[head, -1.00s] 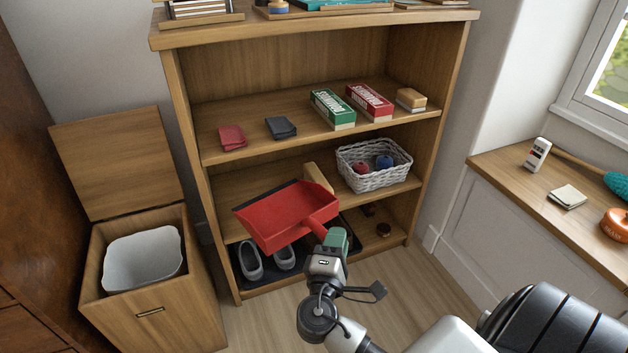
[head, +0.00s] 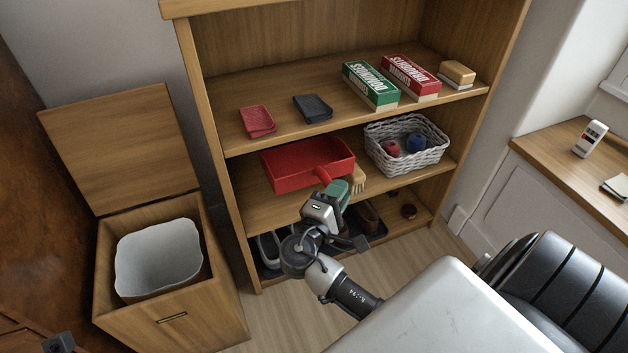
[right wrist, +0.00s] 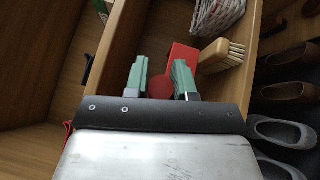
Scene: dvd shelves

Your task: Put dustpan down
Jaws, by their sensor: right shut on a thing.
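The red dustpan (head: 306,162) is at the middle shelf of the wooden bookcase, left of the basket, with its handle towards me. It looks roughly level; I cannot tell whether it rests on the shelf. My right gripper (head: 335,189) is shut on its handle, in front of the shelf. In the right wrist view, the round red handle end (right wrist: 160,88) sits between the green fingers, and a little of the red pan (right wrist: 183,57) shows beyond. The middle shelf (head: 262,207) is bare at its front left.
A hand brush (head: 358,183) lies right of the dustpan, beside a white wicker basket (head: 406,143) with balls. The upper shelf above holds domino boxes (head: 371,85) and small cases. Shoes (head: 268,250) stand below. An open wooden bin (head: 160,255) stands left.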

